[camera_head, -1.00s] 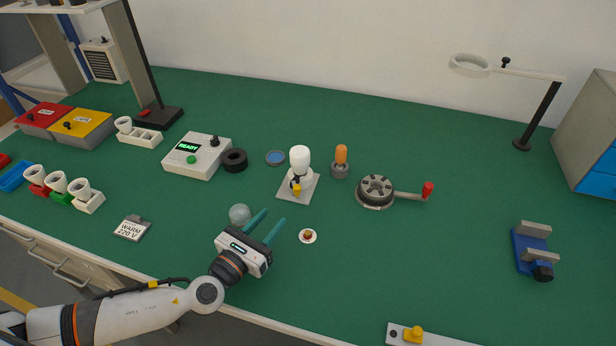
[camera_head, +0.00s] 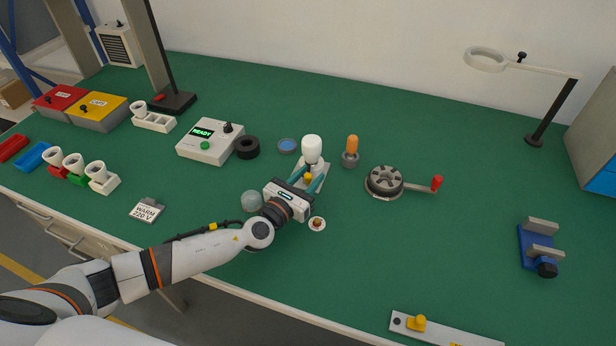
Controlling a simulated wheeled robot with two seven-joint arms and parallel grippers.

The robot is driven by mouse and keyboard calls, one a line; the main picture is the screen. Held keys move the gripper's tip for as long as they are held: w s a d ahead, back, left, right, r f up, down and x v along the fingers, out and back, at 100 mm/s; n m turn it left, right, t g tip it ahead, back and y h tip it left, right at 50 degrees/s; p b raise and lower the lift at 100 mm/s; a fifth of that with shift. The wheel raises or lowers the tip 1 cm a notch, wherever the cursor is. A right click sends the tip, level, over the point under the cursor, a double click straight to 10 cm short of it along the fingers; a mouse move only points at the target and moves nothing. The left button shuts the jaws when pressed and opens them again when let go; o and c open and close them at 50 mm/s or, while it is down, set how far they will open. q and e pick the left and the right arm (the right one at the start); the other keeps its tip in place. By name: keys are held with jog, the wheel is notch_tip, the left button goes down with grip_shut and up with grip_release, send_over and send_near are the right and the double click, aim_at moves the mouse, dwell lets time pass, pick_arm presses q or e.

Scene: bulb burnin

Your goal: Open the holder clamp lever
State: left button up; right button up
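The holder (camera_head: 322,165) is a pale square plate with a white bulb (camera_head: 312,148) standing upright in it. A yellow knob (camera_head: 308,177), which looks like the clamp lever's end, is at the holder's near side. My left gripper (camera_head: 309,178) reaches in from the near left, its teal fingers over the plate on either side of the yellow knob. The fingers look apart; contact with the knob cannot be made out. The gripper body hides the near part of the plate. My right gripper is not in view.
An orange bulb (camera_head: 352,146) in a grey base stands right of the holder. A clear globe (camera_head: 252,201) and a small round disc (camera_head: 317,224) lie close to my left gripper. A round grey fixture (camera_head: 384,181) with a red-handled crank is further right.

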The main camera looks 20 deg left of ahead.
pick_arm(q)
grip_shut()
